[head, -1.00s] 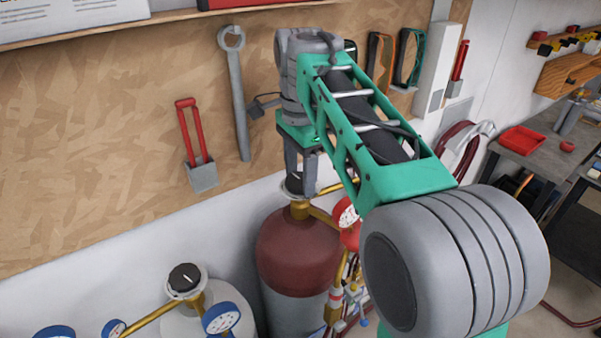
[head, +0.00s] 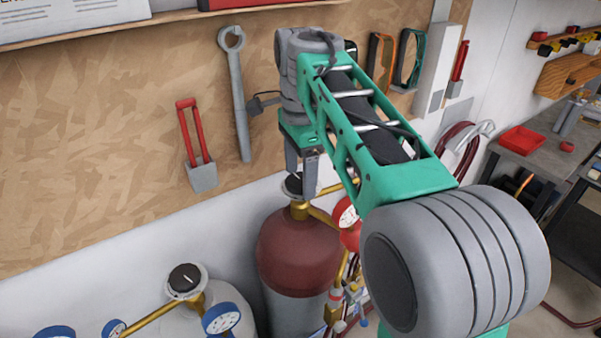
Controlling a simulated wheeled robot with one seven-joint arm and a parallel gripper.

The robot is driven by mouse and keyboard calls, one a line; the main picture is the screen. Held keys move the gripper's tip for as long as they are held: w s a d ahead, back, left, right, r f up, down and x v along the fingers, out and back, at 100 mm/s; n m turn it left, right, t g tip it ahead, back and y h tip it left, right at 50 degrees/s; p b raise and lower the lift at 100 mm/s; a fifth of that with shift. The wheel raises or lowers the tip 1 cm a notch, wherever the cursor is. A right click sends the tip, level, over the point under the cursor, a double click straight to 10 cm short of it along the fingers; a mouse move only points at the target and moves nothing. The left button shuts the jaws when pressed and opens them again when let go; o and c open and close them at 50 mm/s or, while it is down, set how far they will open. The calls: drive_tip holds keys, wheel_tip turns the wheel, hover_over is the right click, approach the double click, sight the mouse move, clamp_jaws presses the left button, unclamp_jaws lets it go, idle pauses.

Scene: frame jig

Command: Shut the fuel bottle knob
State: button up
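The fuel bottle (head: 298,250) is the dark red cylinder with a grey lower part, standing against the wall. Its black knob (head: 292,185) sits on top of the brass valve (head: 299,210) and is partly hidden by my gripper. My gripper (head: 300,192) points down over this knob, with one finger at its left-rear side and the other at its right front. The fingers are apart, with the knob between or just behind them. Whether they touch it I cannot tell.
A second bottle, white, with a black knob (head: 184,279) and blue gauges (head: 221,318), stands at lower left. A red gauge (head: 347,214) and hoses are close right of the red bottle. A wrench (head: 238,95) and red-handled tool (head: 195,145) hang on the board behind.

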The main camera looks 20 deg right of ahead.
sight(300, 180)
drive_tip(key=shift+o, duration=0.4)
wheel_tip(300, 180, up, 8)
drive_tip(key=shift+f, duration=0.1)
